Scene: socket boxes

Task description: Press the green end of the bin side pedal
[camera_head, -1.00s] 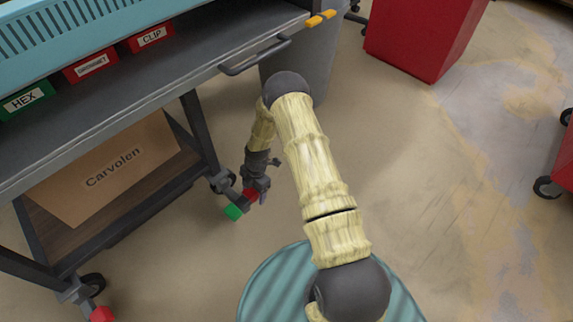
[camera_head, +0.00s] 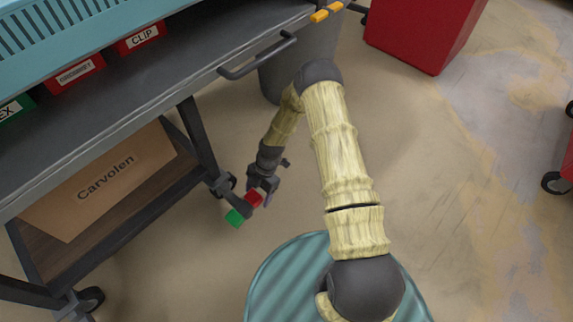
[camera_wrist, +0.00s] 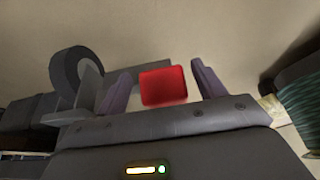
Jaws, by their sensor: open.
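The pedal is at the caster of the cart's near right leg, by the grey bin. Its green end (camera_head: 235,218) points toward the lower left in the head view, and its red end (camera_head: 253,198) sits to the upper right of that. My gripper (camera_head: 263,193) is open and low over the floor, right at the red end. In the wrist view the red end (camera_wrist: 164,86) shows between the two purple fingers, and I cannot tell if they touch it. The green end is not visible in the wrist view.
The dark cart (camera_head: 150,118) holds a cardboard box (camera_head: 60,207) on its lower shelf. Its handle (camera_head: 258,58) juts out above the pedal. The grey bin (camera_head: 275,85) stands behind my arm. A caster wheel (camera_wrist: 78,72) is left of the fingers.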

